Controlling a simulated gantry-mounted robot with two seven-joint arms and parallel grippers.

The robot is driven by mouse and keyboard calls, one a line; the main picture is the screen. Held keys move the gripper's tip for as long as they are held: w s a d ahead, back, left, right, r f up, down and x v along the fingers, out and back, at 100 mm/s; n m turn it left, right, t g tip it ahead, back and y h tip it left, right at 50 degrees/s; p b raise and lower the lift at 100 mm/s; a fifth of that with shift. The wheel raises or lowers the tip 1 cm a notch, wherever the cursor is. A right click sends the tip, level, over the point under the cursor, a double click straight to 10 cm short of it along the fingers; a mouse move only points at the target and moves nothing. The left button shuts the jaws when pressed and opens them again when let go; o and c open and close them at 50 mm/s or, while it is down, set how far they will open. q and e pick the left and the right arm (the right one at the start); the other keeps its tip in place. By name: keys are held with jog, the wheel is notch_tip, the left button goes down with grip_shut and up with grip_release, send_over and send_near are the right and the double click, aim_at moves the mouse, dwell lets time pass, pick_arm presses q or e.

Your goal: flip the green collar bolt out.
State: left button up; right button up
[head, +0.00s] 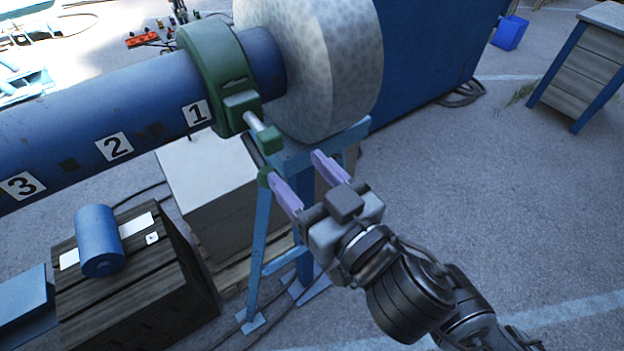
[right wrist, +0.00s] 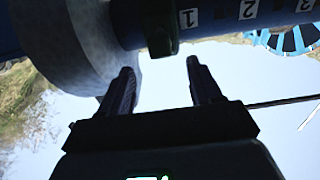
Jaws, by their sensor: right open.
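The green collar (head: 203,58) is around the blue shaft, beside the grey speckled drum. A silver bolt (head: 255,122) with a green end (head: 270,141) sticks out from the collar's lug, toward my right gripper. Below it a darker rod with a green end points the same way. My right gripper (head: 293,167) is open with pale purple fingers, just beyond the bolt's end; nothing shows between the fingers. In the right wrist view, the fingers (right wrist: 160,72) are apart and a green collar part (right wrist: 161,36) is ahead of the gap. My left gripper is not in view.
The blue shaft (head: 80,115) carries labels 1, 2 and 3. The speckled drum (head: 325,65) and a blue stand (head: 262,240) are close to my right gripper. A wooden crate (head: 130,300) bears a blue roll (head: 97,238). The floor at right is mostly clear.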

jog(key=shift+v, duration=1)
jog(key=s+d+f+m+g+h+p, duration=0.2)
jog(key=f+m+p, duration=0.15)
jog(key=f, duration=0.35)
jog(key=s+d+f+m+g+h+p, duration=0.1)
jog(key=d+f+m+g+h+p, duration=0.2)
jog(key=f, duration=0.4)
jog(key=s+d+f+n+g+h+p, duration=0.2)
jog(key=s+d+f+g, duration=0.5)
jog(key=s+d+f, duration=0.6)
jog(key=shift+s+d+f+h+p, duration=0.3)
jog(key=shift+d+f+h+p, duration=0.35)
jog(key=shift+f+h+p, duration=0.3)
